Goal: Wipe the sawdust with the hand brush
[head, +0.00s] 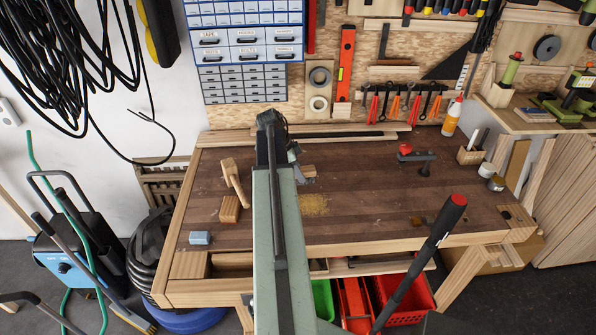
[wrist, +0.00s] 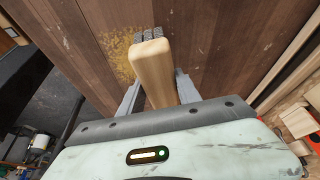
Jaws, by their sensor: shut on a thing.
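My gripper (wrist: 158,92) is shut on the wooden handle of the hand brush (wrist: 154,62), with one finger on each side of it. The brush's grey bristles (wrist: 150,34) show beyond the handle in the wrist view. In the head view, part of the brush (head: 308,169) shows just right of my arm, over the bench top; the arm hides the rest. The sawdust (head: 314,204) is a tan patch on the dark bench top, nearer the front edge than the brush. In the wrist view the sawdust (wrist: 118,58) lies left of the handle and bristles.
On the workbench (head: 360,215), a wooden mallet (head: 235,182), a wood block (head: 229,209) and a blue block (head: 200,238) lie left of my arm.

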